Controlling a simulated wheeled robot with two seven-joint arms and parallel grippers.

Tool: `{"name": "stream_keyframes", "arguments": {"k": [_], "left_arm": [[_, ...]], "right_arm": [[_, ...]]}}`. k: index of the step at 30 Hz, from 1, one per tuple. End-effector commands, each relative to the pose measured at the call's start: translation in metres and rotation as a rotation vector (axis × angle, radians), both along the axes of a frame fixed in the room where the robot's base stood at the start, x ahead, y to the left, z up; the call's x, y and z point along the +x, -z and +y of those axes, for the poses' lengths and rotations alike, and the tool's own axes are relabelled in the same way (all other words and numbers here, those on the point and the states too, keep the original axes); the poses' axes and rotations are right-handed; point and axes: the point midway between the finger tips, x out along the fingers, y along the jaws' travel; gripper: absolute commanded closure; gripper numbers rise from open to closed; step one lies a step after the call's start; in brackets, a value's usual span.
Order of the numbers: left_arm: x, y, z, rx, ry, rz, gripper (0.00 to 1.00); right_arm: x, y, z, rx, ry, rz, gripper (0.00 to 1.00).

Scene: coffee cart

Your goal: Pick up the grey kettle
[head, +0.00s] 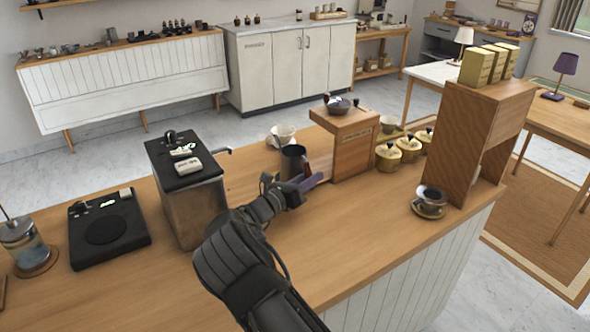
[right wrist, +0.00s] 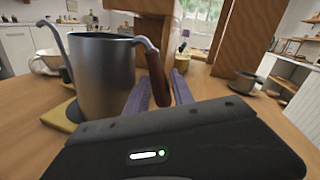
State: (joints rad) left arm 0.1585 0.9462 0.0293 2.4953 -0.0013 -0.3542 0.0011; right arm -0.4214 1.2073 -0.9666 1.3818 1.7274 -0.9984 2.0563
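My right gripper (head: 308,183) is beside the kettle. Its purple fingers (right wrist: 160,92) lie on either side of the handle's lower end. My left gripper is not in view.
The wooden grinder (head: 344,140) stands close to the right of the kettle. A white dripper cup (head: 283,135) is behind it. A dark-topped machine (head: 186,190) stands left. A cup on a saucer (head: 430,201) and gold-lidded jars (head: 409,149) are farther right. The front counter is clear.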

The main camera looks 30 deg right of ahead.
Motion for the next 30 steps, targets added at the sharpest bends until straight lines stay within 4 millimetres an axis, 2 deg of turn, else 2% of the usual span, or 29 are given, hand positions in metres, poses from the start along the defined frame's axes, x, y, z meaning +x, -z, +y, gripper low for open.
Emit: {"name": "stream_keyframes", "arguments": {"k": [12, 23, 30], "left_arm": [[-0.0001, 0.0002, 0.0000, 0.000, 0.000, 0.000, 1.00], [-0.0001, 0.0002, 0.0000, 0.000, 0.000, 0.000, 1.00], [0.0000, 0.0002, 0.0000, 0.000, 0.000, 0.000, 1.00]], "right_arm": [[-0.0002, 0.0002, 0.0003, 0.000, 0.000, 0.000, 0.71], [-0.0003, 0.0002, 0.0003, 0.000, 0.000, 0.000, 1.00], [-0.0002, 0.0002, 0.0004, 0.000, 0.000, 0.000, 1.00]]}}
